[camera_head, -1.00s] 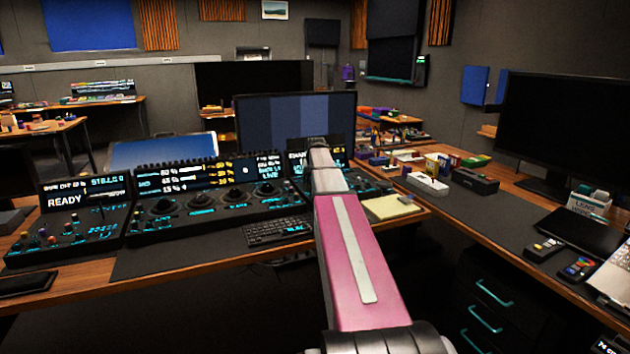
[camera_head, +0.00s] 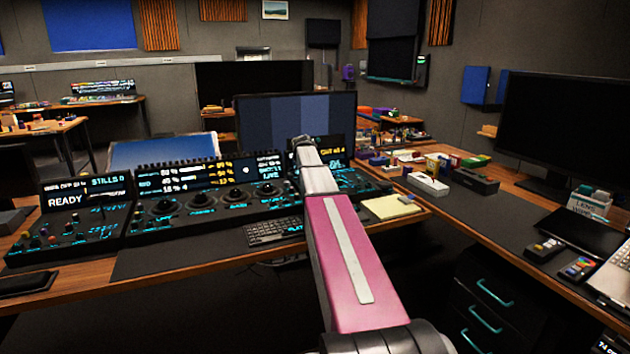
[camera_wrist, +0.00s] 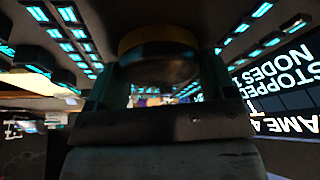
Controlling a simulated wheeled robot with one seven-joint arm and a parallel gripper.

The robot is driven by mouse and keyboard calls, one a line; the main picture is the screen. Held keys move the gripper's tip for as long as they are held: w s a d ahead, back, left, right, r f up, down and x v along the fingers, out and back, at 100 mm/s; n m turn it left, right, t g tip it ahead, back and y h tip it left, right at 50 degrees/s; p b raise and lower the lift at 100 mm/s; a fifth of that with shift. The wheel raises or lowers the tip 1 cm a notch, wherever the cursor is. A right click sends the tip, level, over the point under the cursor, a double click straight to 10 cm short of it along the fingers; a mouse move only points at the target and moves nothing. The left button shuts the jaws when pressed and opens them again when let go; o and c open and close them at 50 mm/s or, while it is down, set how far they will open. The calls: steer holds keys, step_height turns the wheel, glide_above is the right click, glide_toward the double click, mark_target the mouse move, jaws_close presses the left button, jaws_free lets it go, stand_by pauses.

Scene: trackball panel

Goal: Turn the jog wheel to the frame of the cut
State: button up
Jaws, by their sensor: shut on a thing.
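In the wrist view, a dark round knob with a dull gold rim, the jog wheel (camera_wrist: 158,52), sits between the two fingers of my gripper (camera_wrist: 160,78). The fingers are shut on it from both sides. In the head view my pink arm hides the gripper and the wheel at the right end of the console (camera_head: 215,198). The right display (camera_head: 333,155) is partly covered by my arm, and text like "CUT AT 4" shows on it. In the wrist view a display (camera_wrist: 285,80) reads "STOPPED" and "AME 4", cut off at the edge.
Lit keys (camera_wrist: 70,40) and several dark knobs stand close around the gripper. A small keyboard (camera_head: 272,231) and a yellow notepad (camera_head: 390,207) lie in front of the console. A large monitor (camera_head: 295,122) stands behind it.

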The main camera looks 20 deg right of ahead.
steer(key=shift+m+g, duration=0.3)
steer(key=shift+m, duration=0.4)
steer(key=o, duration=0.9)
steer(key=shift+c, duration=0.2)
steer(key=w+v, duration=0.1)
steer(key=v, duration=0.9)
steer(key=shift+s+a+r, duration=0.25)
steer(key=shift+s+r, duration=0.1)
steer(key=shift+s, duration=0.1)
